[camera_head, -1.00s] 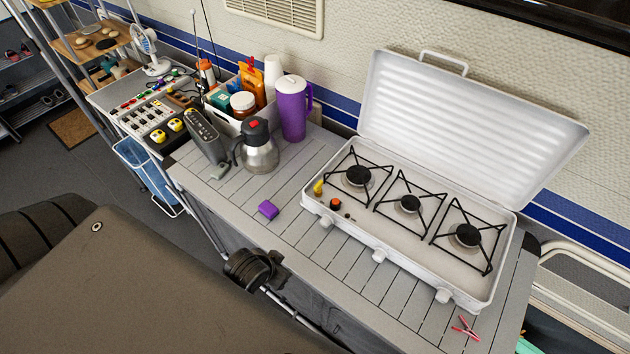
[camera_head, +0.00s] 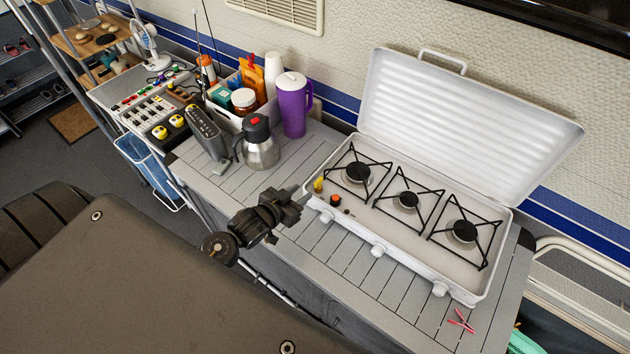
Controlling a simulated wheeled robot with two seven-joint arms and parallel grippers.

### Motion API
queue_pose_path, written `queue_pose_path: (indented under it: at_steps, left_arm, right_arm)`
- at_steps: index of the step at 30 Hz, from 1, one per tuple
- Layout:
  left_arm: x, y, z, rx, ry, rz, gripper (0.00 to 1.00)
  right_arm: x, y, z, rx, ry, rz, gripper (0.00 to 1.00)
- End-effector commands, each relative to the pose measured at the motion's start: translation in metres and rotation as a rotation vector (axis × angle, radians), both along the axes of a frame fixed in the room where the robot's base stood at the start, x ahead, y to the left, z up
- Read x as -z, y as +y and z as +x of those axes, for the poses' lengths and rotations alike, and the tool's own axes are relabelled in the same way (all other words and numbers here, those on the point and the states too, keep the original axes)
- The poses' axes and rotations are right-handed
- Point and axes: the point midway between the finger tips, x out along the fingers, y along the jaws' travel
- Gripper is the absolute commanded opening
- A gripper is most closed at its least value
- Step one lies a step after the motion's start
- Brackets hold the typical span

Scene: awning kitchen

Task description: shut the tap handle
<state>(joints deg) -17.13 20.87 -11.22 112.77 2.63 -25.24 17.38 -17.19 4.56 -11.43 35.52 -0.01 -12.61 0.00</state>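A small yellow handle (camera_head: 318,185), which looks like the tap handle, stands at the left end of the white camping stove (camera_head: 412,260). An orange-red and black knob (camera_head: 335,200) sits just right of it. My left gripper (camera_head: 293,194) is over the grey slatted table, just left of the stove and pointing toward the yellow handle. A small gap seems to separate them. Its fingers are dark and small, so I cannot tell whether they are open or shut. My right gripper is not in view.
The stove lid (camera_head: 465,125) stands open behind three burners. A steel jug (camera_head: 259,145), a purple pitcher (camera_head: 292,105) and a grey handset-like device (camera_head: 206,135) stand at the table's back left. A red clip (camera_head: 461,321) lies at the front right.

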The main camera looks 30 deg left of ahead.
Motion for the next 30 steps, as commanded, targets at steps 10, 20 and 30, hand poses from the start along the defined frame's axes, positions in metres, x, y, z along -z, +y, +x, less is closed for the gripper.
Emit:
queue_pose_path:
  at_steps: [10, 20, 30]
  left_arm:
    - [0.021, -0.009, 0.059, 0.000, 0.001, 0.000, 0.34]
    - [0.033, -0.012, 0.080, 0.001, 0.001, 0.001, 0.34]
    - [0.033, -0.011, 0.081, 0.000, 0.001, 0.001, 0.21]
  right_arm:
    - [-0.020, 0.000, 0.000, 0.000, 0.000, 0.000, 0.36]
    - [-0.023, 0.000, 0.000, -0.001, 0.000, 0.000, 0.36]
    - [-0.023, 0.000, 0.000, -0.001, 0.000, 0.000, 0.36]
